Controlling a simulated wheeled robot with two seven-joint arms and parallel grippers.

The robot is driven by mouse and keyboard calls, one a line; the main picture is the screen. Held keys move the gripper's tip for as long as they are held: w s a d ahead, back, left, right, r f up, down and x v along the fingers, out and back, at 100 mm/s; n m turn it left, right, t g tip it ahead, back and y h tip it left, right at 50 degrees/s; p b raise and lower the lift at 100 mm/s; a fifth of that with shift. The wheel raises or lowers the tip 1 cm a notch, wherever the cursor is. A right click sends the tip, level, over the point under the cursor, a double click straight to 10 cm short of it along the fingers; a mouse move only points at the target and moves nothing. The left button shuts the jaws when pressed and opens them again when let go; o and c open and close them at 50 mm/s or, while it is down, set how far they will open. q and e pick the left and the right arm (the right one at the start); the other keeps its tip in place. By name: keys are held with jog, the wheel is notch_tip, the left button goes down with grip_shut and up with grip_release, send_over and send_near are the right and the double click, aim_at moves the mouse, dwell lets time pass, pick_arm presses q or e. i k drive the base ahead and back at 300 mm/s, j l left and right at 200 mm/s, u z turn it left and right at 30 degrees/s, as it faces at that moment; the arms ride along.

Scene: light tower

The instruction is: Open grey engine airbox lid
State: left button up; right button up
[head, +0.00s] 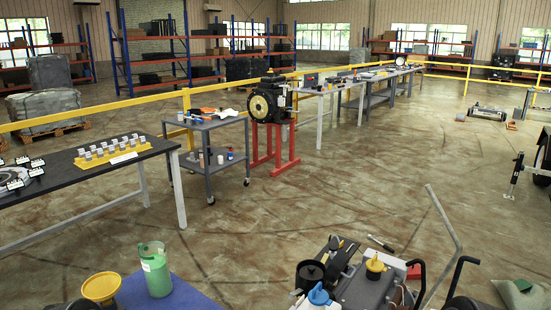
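An engine unit (345,285) sits at the bottom edge, right of centre, cut off by the frame. It has a dark grey box-like part (362,289), a yellow cap (375,264), a blue cap (319,294) and a round black part (310,273). I cannot tell which part is the grey airbox lid, or whether it is open or shut. Neither of my grippers shows in the head view.
A bent grey bar (446,225) rises beside the engine. A grey cart (212,165) and workbenches stand further back. The middle floor is clear.

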aim_at(337, 264)
jog(key=l+u, duration=0.4)
jog(key=l, duration=0.6)
jog(key=l+u, duration=0.35)
jog(key=l, duration=0.6)
jog(key=k, duration=0.05)
